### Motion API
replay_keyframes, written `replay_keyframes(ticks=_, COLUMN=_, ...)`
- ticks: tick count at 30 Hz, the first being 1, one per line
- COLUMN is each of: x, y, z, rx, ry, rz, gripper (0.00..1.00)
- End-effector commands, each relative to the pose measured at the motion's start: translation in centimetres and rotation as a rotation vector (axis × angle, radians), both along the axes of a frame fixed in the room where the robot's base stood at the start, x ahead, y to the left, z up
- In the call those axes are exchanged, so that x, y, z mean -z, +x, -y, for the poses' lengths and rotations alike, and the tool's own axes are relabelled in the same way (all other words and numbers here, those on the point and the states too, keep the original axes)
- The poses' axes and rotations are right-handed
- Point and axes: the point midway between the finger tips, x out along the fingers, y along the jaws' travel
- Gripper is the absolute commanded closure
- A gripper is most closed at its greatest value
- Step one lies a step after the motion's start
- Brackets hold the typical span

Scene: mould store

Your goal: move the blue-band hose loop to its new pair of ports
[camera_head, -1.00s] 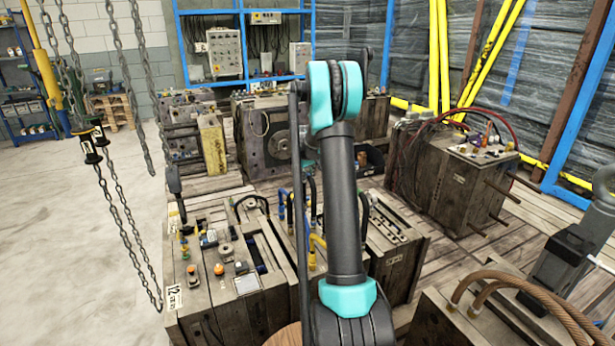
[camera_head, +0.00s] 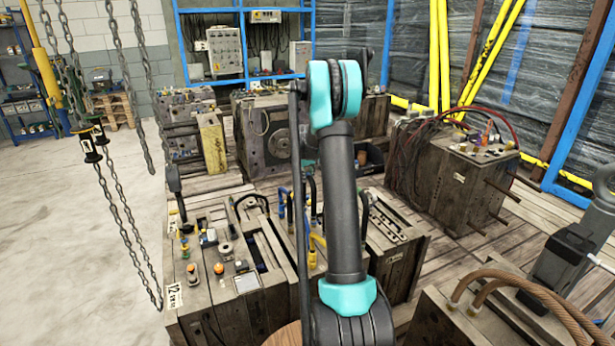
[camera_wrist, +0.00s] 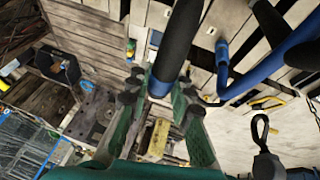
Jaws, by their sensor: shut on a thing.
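The blue-band hose loop shows in the wrist view as a thick black hose (camera_wrist: 178,45) running from the top edge down to a blue band (camera_wrist: 159,87). My gripper (camera_wrist: 160,100) is shut on it, with one green finger on each side. The loop's other end and the ports are not clear in that view. In the head view my arm hides the gripper and the held loop. Upright hoses with blue bands (camera_head: 284,205) stand on the mould blocks left of my arm.
A blue pipe (camera_wrist: 268,72) passes close right of my gripper. Yellow-banded hoses (camera_head: 313,252) stand near my arm. Other moulds (camera_head: 455,185) stand behind, and brown hoses (camera_head: 540,290) arch at the lower right. Chains (camera_head: 120,215) hang at left, beside open floor.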

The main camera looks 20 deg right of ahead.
Motion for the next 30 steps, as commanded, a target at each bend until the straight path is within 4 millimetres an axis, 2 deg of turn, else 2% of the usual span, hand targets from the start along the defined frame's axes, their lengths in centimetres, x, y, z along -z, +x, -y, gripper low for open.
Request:
replay_keyframes(ticks=11, x=0.15, y=-0.01, z=-0.01, rx=-0.001, ry=0.0, rz=0.0, gripper=1.0)
replay_keyframes(ticks=12, x=0.16, y=-0.01, z=-0.02, rx=-0.001, ry=0.0, rz=0.0, gripper=0.77)
replay_keyframes(ticks=18, x=0.15, y=0.0, z=-0.01, rx=0.0, ry=0.0, rz=0.0, gripper=0.55)
replay_keyframes(ticks=26, x=0.13, y=-0.02, z=-0.01, rx=0.0, ry=0.0, rz=0.0, gripper=0.55)
replay_keyframes(ticks=30, x=-0.62, y=-0.32, z=-0.1, rx=0.0, ry=0.0, rz=0.0, gripper=0.55)
